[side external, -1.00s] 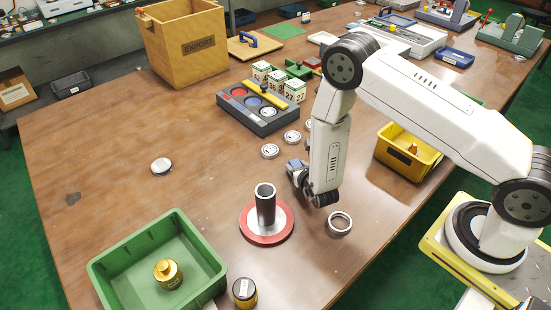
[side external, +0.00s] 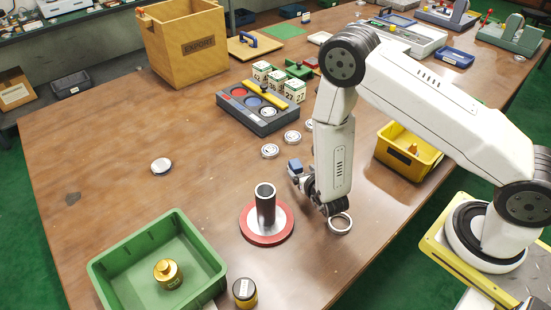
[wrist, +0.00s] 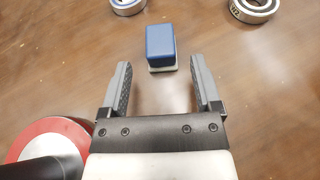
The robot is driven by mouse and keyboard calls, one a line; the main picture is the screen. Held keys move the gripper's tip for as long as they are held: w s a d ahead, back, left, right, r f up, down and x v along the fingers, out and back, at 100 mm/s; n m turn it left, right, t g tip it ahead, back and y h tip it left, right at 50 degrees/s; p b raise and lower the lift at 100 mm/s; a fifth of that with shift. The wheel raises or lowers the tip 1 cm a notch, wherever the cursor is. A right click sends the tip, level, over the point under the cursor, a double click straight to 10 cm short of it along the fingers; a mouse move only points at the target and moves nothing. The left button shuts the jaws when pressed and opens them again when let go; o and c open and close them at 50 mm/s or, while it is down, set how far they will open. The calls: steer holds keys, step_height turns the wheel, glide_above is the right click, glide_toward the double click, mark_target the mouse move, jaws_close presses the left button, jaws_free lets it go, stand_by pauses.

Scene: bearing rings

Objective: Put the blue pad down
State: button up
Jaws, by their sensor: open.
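The blue pad (side external: 294,165), a small block with a blue top and a pale underside, rests on the brown table. In the wrist view the pad (wrist: 161,42) is just beyond my fingertips, centred between their lines, with a visible gap to each finger. My gripper (wrist: 161,70) is open and empty, low over the table. In the side view my gripper (side external: 300,179) is just in front of the pad, its fingers small and partly hidden by my wrist.
A red-rimmed base with a grey post (side external: 265,205) stands close to my gripper. A metal ring (side external: 340,222) lies beside my wrist. Round bearings (side external: 270,151) lie behind the pad, before a grey tray (side external: 259,112). A green bin (side external: 110,262) is front left; the left table is mostly clear.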

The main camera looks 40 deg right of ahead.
steer(key=v, duration=0.7)
steer(key=shift+s+a, duration=0.15)
steer(key=shift+s, duration=0.1)
stand_by(0.3)
steer(key=shift+d+r+m+h, duration=0.3)
steer(key=shift+d+h, duration=0.1)
steer(key=s+d+r+m+g+h, duration=0.4)
steer(key=s+d+r+m+g, duration=0.55)
steer(key=m, duration=0.65)
steer(key=w+a+r+m+y, duration=0.2)
steer(key=a+r+m+y, duration=0.3)
steer(key=m, duration=1)
steer(key=shift+a+r+y, duration=0.3)
steer(key=shift+a+y, duration=0.75)
steer(key=shift+y, duration=1.35)
